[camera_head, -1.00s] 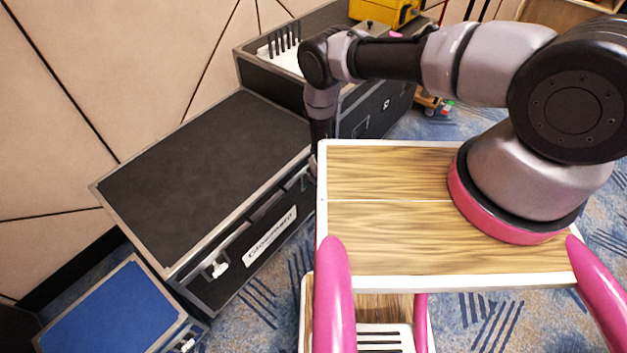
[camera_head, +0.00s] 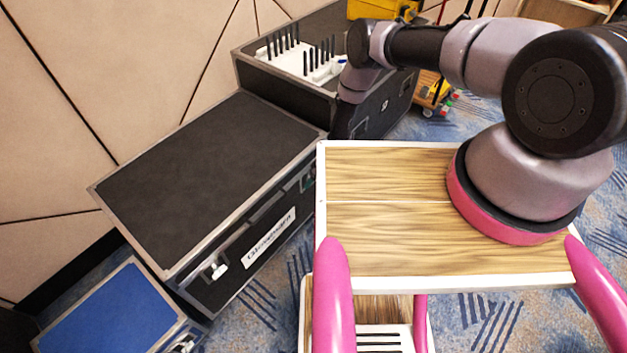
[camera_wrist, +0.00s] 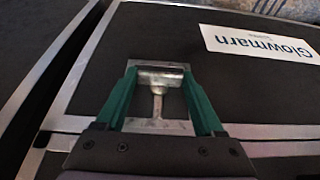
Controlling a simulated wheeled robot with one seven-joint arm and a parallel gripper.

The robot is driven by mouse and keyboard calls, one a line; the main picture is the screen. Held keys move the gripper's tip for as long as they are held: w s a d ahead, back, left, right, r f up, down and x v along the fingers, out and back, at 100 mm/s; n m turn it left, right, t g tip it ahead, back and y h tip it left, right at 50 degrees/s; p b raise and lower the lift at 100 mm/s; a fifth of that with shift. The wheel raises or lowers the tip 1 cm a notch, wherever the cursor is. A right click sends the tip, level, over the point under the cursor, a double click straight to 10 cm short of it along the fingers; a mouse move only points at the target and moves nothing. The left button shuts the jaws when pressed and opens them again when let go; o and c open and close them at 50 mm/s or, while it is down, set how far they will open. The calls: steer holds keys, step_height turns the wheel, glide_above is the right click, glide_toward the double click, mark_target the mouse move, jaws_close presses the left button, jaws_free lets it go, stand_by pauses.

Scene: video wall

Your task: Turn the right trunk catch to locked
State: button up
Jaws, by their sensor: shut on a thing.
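The black trunk (camera_head: 205,185) stands closed with its lid down, metal edging all round and a white Glowmarn label (camera_head: 269,238) on its front. The left trunk catch (camera_head: 215,268) shows pale on the front. The right trunk catch (camera_wrist: 158,80) shows in the wrist view as a metal T-shaped handle on a plate, close to the metal lid seam. My gripper (camera_wrist: 158,88) has its green fingers closed on either side of the catch's crossbar. In the head view my gripper (camera_head: 308,180) is mostly hidden at the trunk's right front, behind my arm and deck.
A blue-topped case (camera_head: 115,315) stands at the lower left. Behind the trunk, an open black case (camera_head: 385,105) holds a white rack (camera_head: 320,70). A wooden cart (camera_head: 433,92) stands farther back. Patterned carpet (camera_head: 275,300) lies before the trunk.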

steer(key=o, duration=1.4)
steer(key=v, duration=1.1)
steer(key=shift+f, duration=0.1)
